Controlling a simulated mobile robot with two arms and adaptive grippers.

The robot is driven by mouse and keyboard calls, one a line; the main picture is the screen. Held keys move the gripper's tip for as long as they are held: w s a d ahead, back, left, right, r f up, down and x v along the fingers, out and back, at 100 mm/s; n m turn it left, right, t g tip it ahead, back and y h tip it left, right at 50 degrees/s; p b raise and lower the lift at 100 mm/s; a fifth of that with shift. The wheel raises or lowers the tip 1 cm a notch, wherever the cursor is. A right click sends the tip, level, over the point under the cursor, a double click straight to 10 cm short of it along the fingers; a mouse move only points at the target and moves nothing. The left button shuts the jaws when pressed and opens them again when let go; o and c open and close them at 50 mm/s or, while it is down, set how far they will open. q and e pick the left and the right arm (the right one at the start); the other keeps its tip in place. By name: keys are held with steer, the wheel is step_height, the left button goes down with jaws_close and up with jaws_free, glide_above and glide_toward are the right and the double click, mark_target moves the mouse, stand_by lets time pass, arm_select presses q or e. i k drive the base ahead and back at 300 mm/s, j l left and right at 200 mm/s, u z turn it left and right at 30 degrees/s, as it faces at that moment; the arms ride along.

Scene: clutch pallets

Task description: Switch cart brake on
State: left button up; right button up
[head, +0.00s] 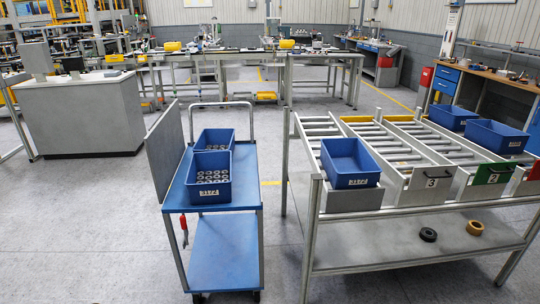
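The cart (225,252) stands on the floor left of centre, with two blue decks, a grey panel on its left side and a tall push handle (222,104) at the far end. A small red lever-like part (184,224) hangs below the left edge of its upper deck, by the near left post. It may be the brake; its setting cannot be told. Two blue bins stand on the upper deck. The near bin (208,194) and the far bin (214,136) both hold ring-shaped parts. Neither of my grippers is in view.
A roller rack (350,215) stands close to the cart's right, with a blue bin (350,181) on its left lane and two rings on its lower shelf. A grey cabinet (82,125) stands at the back left. Floor left of the cart is clear.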

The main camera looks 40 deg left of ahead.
mark_target(182, 218)
steer(key=u, duration=2)
